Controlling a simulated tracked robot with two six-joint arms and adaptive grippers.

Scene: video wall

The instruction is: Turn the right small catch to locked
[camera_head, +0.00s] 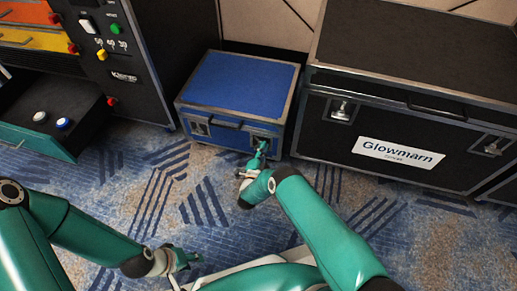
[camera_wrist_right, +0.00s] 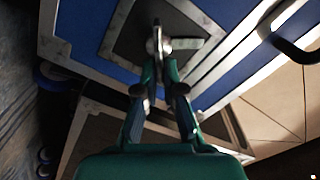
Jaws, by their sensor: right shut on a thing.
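The blue case (camera_head: 240,80) stands on the carpet with its lid shut. The right small catch (camera_head: 262,137) is on its front, partly hidden by my right gripper (camera_head: 263,151). In the right wrist view, the catch's silver lever (camera_wrist_right: 187,43) sits on a dark recessed plate (camera_wrist_right: 128,42) and points sideways, toward the handle side. My right gripper (camera_wrist_right: 158,62) is shut on the catch there, its fingertips hiding part of it. The left small catch (camera_head: 200,128) is free. My left gripper (camera_head: 190,258) is low over the carpet, away from the case; its finger gap is unclear.
A large black case (camera_head: 400,110) labelled Glowmarn stands close to the right of the blue case. A black cabinet with buttons (camera_head: 118,45) and an open drawer (camera_head: 55,125) is on the left. The case handle (camera_head: 226,123) lies between the catches. Carpet in front is clear.

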